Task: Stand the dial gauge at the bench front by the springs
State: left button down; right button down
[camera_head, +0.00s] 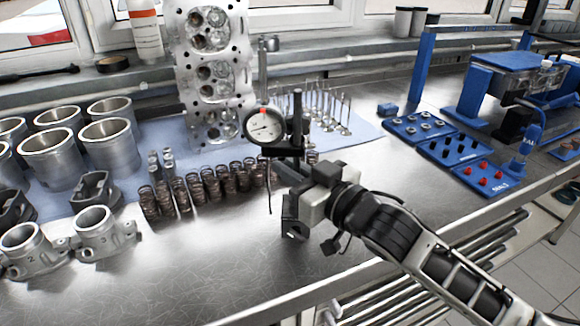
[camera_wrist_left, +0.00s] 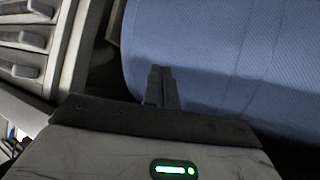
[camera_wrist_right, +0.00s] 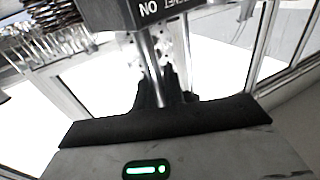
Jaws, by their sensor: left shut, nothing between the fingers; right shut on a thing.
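The dial gauge (camera_head: 265,126) has a round white face and a dark upright post. It stands out in front of the cylinder head and over the springs in the head view. My right gripper (camera_wrist_right: 163,92) is shut on its metal post. The dark magnet base (camera_head: 293,218) also shows at the top of the right wrist view (camera_wrist_right: 150,10), with upside-down lettering. Whether the base touches the bench is unclear. The coil springs (camera_head: 205,187) stand in rows just left of the base. My left gripper (camera_wrist_left: 161,85) is shut and empty, outside the head view.
Cylinder liners (camera_head: 108,147) and numbered metal parts (camera_head: 103,233) stand at the left. Valves (camera_head: 335,108) stand behind the gauge. Blue trays (camera_head: 452,150) lie at the right. The bare bench front (camera_head: 200,265) is clear before the springs.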

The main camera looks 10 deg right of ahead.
jog(key=shift+r, duration=0.1)
jog(key=c, duration=1.4)
grip_release()
jog(key=shift+f, duration=0.4)
pick_arm(q)
jog(key=shift+s, duration=0.1)
pick_arm(e)
jog(key=v, duration=1.6)
jog(key=shift+r, duration=0.15)
